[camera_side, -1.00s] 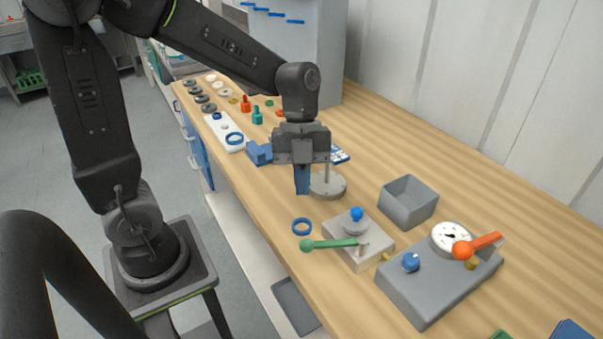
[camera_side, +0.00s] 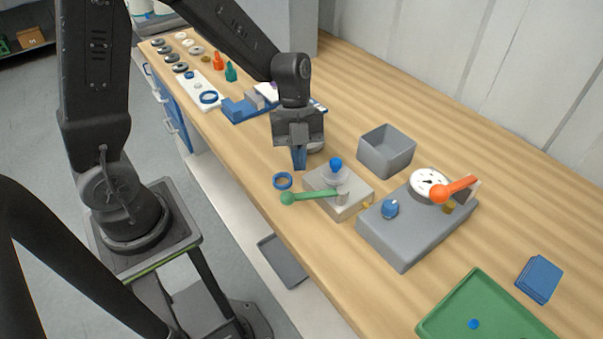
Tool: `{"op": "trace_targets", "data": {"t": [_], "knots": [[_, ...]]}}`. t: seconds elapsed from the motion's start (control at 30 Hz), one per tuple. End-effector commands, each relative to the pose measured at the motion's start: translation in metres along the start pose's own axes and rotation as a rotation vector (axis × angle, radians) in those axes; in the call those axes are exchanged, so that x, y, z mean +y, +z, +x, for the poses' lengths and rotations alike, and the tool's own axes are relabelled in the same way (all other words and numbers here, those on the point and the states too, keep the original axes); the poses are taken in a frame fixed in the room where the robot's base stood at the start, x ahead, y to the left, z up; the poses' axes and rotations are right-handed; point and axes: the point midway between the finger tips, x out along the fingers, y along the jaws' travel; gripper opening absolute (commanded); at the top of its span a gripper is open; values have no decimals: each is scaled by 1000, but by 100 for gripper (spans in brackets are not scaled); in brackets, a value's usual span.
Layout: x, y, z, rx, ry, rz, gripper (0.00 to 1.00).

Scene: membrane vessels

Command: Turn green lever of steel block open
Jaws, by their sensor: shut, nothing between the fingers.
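The green lever (camera_side: 311,196) sits on the side of the light steel block (camera_side: 343,205). It points left from its pivot, with its round green knob (camera_side: 288,198) overhanging the block's left side. A blue knob (camera_side: 336,163) tops the block. My gripper (camera_side: 299,162) points down just behind and left of the block, above the lever's knob in the picture. Its blue fingers are shut and empty. It appears apart from the lever. Whether the fingertips touch the table is unclear.
A blue ring (camera_side: 282,181) lies left of the block. A grey gauge box (camera_side: 417,228) with an orange lever (camera_side: 455,189) stands to the right. A grey open bin (camera_side: 386,151) is behind. A green tray (camera_side: 484,312) lies at front right.

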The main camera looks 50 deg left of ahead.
Motion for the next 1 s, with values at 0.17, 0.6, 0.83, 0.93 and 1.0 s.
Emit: {"op": "trace_targets", "data": {"t": [0.17, 0.6, 0.83, 0.93, 1.0], "knots": [[0, -22, 14, -2, 1, 5, 0], [0, -37, 19, -2, 0, -1, 0], [0, -38, 20, -2, 0, 0, 0], [1, -40, 20, -2, 0, 0, 0], [1, -41, 20, -2, 0, 1, 0]]}}
